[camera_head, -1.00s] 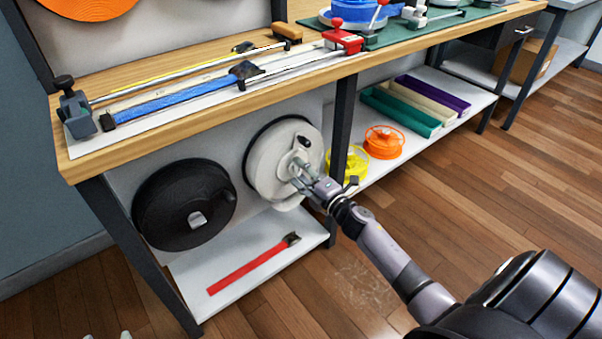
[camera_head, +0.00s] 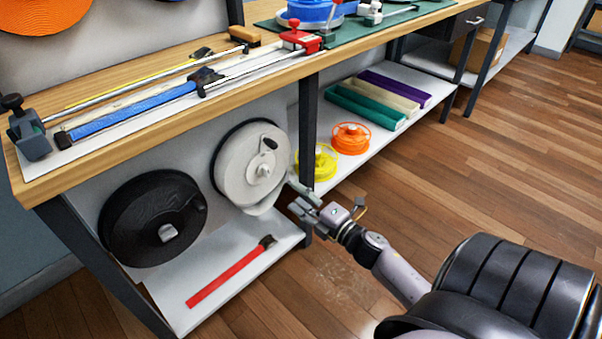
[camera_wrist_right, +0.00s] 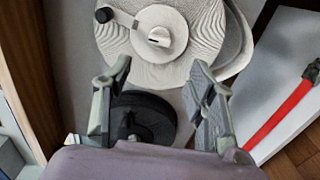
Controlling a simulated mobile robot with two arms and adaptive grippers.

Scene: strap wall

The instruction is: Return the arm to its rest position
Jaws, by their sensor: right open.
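My right gripper (camera_head: 301,194) is in front of the workbench, just right of the white reel (camera_head: 249,165) below the bench top. In the right wrist view its two fingers (camera_wrist_right: 160,85) stand wide apart with nothing between them. The white reel (camera_wrist_right: 165,35) with its crank knob shows beyond the fingertips, and the gripper appears clear of it. My right arm reaches in from the lower right in the head view. My left gripper is not in these views.
A black reel (camera_head: 152,218) hangs left of the white one. A red strap (camera_head: 230,272) lies on the lower shelf. Yellow (camera_head: 318,165) and orange (camera_head: 350,138) spools sit on the shelf right of the bench leg (camera_head: 308,125). The wooden floor (camera_head: 520,180) at right is open.

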